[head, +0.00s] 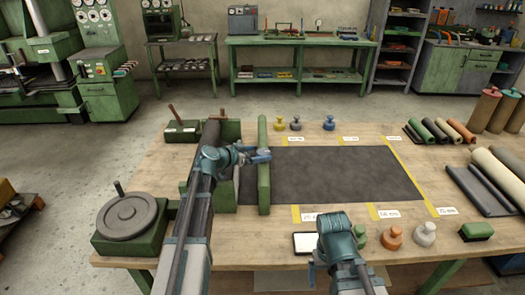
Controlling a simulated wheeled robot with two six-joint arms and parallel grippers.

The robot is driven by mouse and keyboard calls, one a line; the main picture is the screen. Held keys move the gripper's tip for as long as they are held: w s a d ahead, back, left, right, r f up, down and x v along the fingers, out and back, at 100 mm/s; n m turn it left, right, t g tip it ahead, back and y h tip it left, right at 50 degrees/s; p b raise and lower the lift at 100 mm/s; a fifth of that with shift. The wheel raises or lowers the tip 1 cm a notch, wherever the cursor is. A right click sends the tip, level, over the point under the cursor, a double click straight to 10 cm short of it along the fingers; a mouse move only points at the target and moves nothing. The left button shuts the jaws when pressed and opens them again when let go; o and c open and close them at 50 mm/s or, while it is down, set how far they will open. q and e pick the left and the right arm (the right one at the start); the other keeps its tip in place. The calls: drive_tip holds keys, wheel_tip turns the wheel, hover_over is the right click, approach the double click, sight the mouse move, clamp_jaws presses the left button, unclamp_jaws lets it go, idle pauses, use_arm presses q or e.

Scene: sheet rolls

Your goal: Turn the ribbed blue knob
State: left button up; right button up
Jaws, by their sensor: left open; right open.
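A small blue knob-topped piece (329,123) stands upright near the back edge of the workbench; it is too small to tell whether it is ribbed. My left gripper (260,156) is open at the green bar (264,185) across the dark sheet, well to the left of and nearer than the blue piece. I cannot tell whether it touches the bar. My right gripper (314,264) is at the bench's front edge by a white-faced pad, far from the blue piece. It is open and partly hidden by its own wrist.
The dark sheet (340,175) lies flat mid-bench with yellow strips beside it. Yellow (279,124) and dark grey (295,124) knobbed pieces stand left of the blue one. Orange (392,238) and white (425,234) ones stand in front. A handwheel (127,217) is at left, rolls (480,190) at right.

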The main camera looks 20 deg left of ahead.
sight(262, 152)
use_arm(q)
drive_tip(key=p+v, duration=0.3)
drive_tip(key=v, duration=0.7)
drive_tip(key=shift+a+f, duration=0.1)
drive_tip(key=b+x, duration=0.4)
drive_tip(key=x, duration=0.8)
drive_tip(key=shift+w+b, duration=0.15)
drive_tip(key=shift+b, duration=0.2)
drive_tip(key=shift+w+d+f, duration=0.2)
drive_tip(key=shift+w+d, duration=0.3)
drive_tip(key=shift+w, duration=0.05)
